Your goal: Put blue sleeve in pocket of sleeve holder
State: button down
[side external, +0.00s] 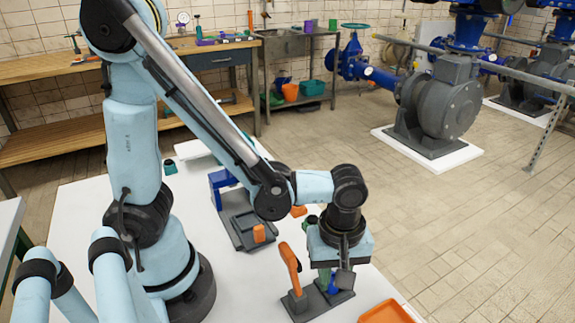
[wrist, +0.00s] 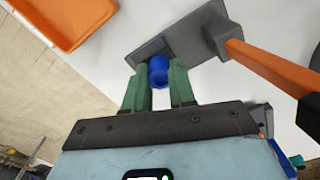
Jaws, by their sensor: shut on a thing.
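My gripper (side external: 329,279) points down at the front of the white table, with its green fingers closed on the blue sleeve (wrist: 158,72). The sleeve also shows as a small blue piece in the side view (side external: 332,285). Below it is a dark grey base with an upright orange handle (side external: 289,262), which appears to be the sleeve holder (wrist: 200,30). The sleeve is over or at the end of the base away from the handle. The pocket is hidden, and I cannot tell whether the sleeve is inside it or just above.
An orange tray (side external: 387,312) is at the table's front edge, close to the right of the base. A grey fixture with a blue bracket (side external: 222,184) stands farther back. A dark green piece (side external: 170,167) is near the back left.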

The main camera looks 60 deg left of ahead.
aim_at(333, 278)
jog(key=shift+f, duration=0.15)
jog(key=c, duration=0.9)
grip_release()
jog(key=shift+c, duration=0.2)
jog(key=shift+w, duration=0.1)
notch_tip(333, 278, up, 12)
jog(key=w+a+m+t, duration=0.2)
jog(key=a+m+t, duration=0.5)
jog(key=a+m, duration=0.5)
jog(key=shift+w+a+m, duration=0.3)
jog(key=shift+w+m, duration=0.1)
jog(key=shift+m, duration=0.4)
